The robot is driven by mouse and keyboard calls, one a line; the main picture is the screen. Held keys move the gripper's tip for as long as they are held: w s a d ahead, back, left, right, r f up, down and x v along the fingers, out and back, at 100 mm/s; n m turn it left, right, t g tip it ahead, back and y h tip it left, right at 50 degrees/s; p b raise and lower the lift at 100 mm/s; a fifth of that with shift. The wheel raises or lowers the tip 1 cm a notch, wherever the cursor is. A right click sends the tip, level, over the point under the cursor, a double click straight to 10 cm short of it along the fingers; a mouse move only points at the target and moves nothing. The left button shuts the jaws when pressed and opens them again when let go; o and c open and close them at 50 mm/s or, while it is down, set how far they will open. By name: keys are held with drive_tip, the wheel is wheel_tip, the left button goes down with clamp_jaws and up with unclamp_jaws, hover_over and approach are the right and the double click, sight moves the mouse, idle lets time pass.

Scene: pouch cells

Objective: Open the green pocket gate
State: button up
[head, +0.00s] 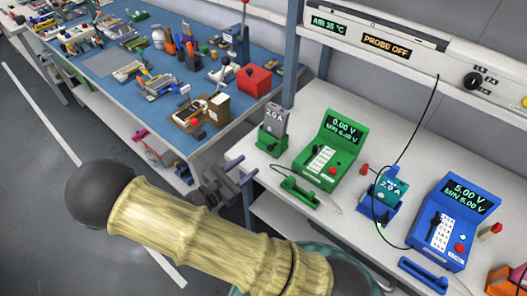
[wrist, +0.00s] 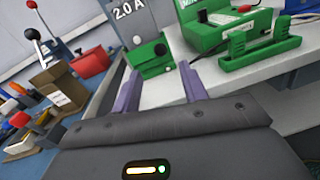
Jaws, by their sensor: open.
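The green pocket (head: 271,143) stands near the white bench's left end, with a grey cell marked 2.0 A (head: 275,117) upright in it. In the wrist view the pocket (wrist: 154,66) lies just beyond my fingertips, with a black knob and a pale round knob near it. I cannot tell which part is its gate or whether it is open. My gripper (head: 241,171), with purple fingers, is open and empty, left of and in front of the pocket at the bench's edge. The fingers (wrist: 158,88) appear apart from the pocket.
A green meter (head: 331,150) stands right of the pocket, with a low green handled piece (head: 300,191) in front. Further right are a blue cell holder (head: 386,188) and blue meter (head: 452,221). A cluttered blue-topped bench (head: 160,60) stands behind left.

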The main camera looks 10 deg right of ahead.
sight(269, 149)
drive_tip(key=x, duration=0.8)
drive_tip(key=shift+w+d, duration=0.1)
drive_tip(key=shift+d, duration=0.1)
